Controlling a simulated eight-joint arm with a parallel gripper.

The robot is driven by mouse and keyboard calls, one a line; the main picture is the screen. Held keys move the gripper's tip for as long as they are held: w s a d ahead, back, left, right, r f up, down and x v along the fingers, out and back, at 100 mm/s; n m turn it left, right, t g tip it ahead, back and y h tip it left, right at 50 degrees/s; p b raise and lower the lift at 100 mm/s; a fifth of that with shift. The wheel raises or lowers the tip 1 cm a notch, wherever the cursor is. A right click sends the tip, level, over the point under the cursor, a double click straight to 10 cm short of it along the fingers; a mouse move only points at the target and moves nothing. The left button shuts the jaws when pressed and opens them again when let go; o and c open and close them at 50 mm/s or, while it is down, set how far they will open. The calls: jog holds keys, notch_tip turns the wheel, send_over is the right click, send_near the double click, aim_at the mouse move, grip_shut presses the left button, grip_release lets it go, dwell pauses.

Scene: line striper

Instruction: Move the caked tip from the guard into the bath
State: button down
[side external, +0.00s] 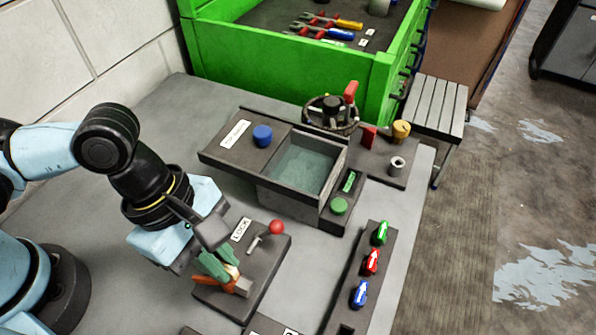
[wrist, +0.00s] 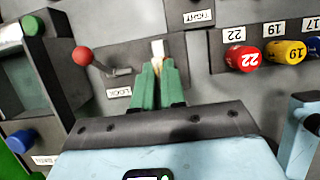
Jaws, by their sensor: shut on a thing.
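The bath is a dark open box (side external: 301,188) with greenish liquid (side external: 303,168) in the side view. Its dark lid (side external: 226,158) with a blue knob lies at its left, leaving it uncovered. My gripper (side external: 230,268) is low over the LOCK plate (side external: 262,275), its green fingers shut on a small cream-coloured piece, apparently the caked tip (side external: 233,271). The cream piece also shows between my fingertips (wrist: 157,70) in the wrist view. A pale block (side external: 243,287) adjoins it, and an orange part (side external: 205,284) sticks out beside the fingers. I cannot tell which part is the guard.
A red-balled lever (side external: 276,228) stands close beside my gripper on the LOCK plate. A green button (side external: 339,206) is at the bath's front. A rail (side external: 355,270) with green, red and blue arrowed pieces lies at right. A handwheel (side external: 330,113) stands behind the bath.

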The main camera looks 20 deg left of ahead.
jog(key=shift+r, duration=0.65)
jog(key=shift+r, duration=2.25)
jog(key=shift+r, duration=0.35)
notch_tip(320, 180, up, 6)
jog(key=w+d, duration=0.1)
jog(key=w, duration=1.7)
jog(key=shift+w+d+f, duration=0.1)
jog(key=shift+w+f, duration=0.05)
jog(key=shift+f, duration=2.5)
jog(key=shift+w+f, duration=0.1)
jog(key=shift+f, duration=2.55)
jog(key=shift+f, duration=1.2)
